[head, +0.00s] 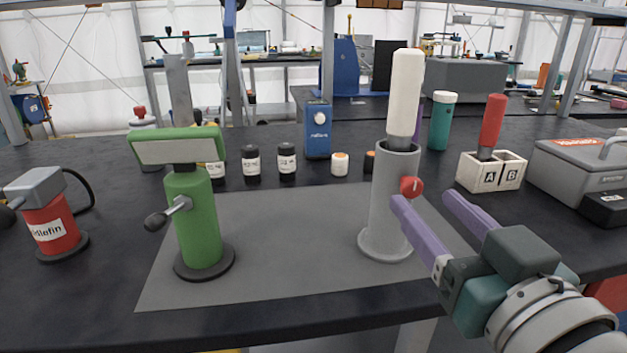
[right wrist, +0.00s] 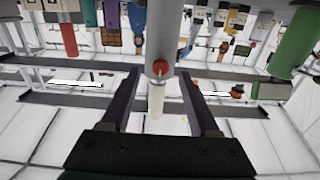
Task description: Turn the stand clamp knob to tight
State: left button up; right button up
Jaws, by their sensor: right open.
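The stand (head: 389,210) is a grey tube on a round base, upright on a grey mat, with a white handle-like piece (head: 405,92) in its top. The red clamp knob (head: 411,186), with a white mark, sits on the tube's side facing my right arm. My right gripper (head: 423,198) is open, its purple fingers pointing at the stand. In the right wrist view the picture is upside down and the knob (right wrist: 160,68) appears between the two fingertips. I cannot tell whether either finger touches it. My left gripper is not in view.
A green device (head: 198,225) with a side lever stands on the mat (head: 290,270) at left. A red device (head: 50,225) is farther left. Behind stand dark bottles and a blue box (head: 317,135). At right are an A/B block (head: 490,172) and a grey case (head: 580,168).

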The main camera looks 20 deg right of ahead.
aim_at(414, 190)
jog(key=shift+x, duration=1.7)
jog(key=shift+c, duration=0.2)
grip_shut()
